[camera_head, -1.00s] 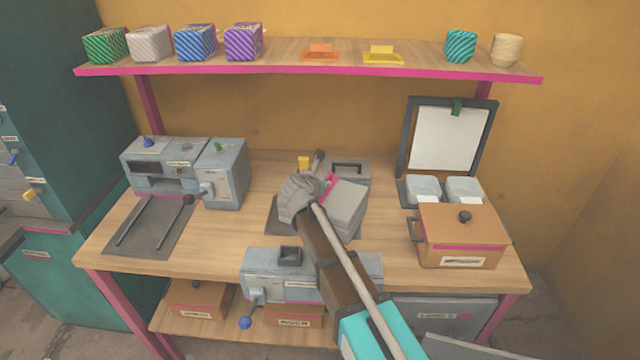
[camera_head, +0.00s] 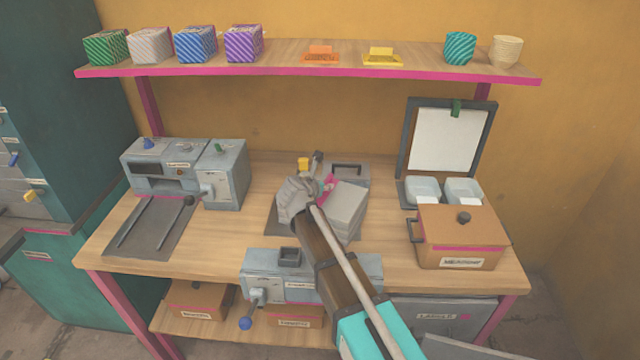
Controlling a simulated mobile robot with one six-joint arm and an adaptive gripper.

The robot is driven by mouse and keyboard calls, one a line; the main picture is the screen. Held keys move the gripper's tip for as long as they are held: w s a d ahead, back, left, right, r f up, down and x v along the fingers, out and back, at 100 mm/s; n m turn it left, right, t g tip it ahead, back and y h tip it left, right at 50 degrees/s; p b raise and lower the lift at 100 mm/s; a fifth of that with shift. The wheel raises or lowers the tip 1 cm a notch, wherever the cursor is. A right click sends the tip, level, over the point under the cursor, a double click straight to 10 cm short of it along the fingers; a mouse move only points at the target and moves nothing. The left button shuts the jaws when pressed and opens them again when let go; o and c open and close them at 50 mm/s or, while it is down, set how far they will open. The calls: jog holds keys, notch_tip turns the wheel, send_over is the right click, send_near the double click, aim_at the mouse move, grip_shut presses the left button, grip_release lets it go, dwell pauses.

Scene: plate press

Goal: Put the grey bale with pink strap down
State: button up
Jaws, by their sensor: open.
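The grey bale (camera_head: 347,208) with a pink strap sits near the middle of the workbench, at or just above a dark grey mat (camera_head: 273,222). My gripper (camera_head: 324,180) is at its left and upper side, close to the pink strap (camera_head: 329,185). The gripper is open, with its fingers partly hidden by my wrist. I cannot tell whether the fingers touch the bale. My arm hides the bale's lower left part.
A grey machine (camera_head: 184,173) with rails stands at left. A lidded brown box (camera_head: 459,236) and two pale trays (camera_head: 423,189) are at right. A grey machine (camera_head: 290,276) is at the front edge. A shelf (camera_head: 300,58) runs above.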

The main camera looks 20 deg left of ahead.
jog(key=p+v, duration=0.5)
jog(key=v, duration=0.6)
dwell(0.3)
